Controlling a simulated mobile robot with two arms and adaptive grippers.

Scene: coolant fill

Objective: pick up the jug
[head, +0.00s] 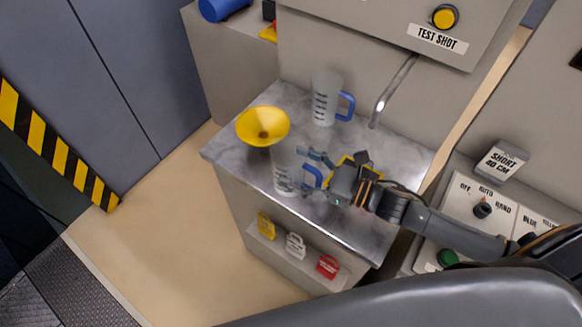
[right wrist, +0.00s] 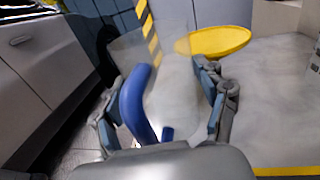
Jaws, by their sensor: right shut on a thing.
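Two clear jugs with blue handles and dark markings show in the head view. The near jug (head: 286,178) is at the front of the metal counter, and my right gripper (head: 318,168) is shut on its blue handle. In the right wrist view the blue handle (right wrist: 138,104) sits between the fingers of my right gripper (right wrist: 160,110), with the clear jug body (right wrist: 172,85) beyond it. I cannot tell whether this jug touches the counter. The far jug (head: 325,100) stands upright further back, apart from the gripper. My left gripper is not in view.
A yellow funnel (head: 263,124) is close to the near jug, and its rim also shows in the right wrist view (right wrist: 215,42). A metal spout (head: 392,90) hangs over the counter (head: 395,155). Coloured tags (head: 296,246) line the counter's front. A control panel (head: 485,205) stands right.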

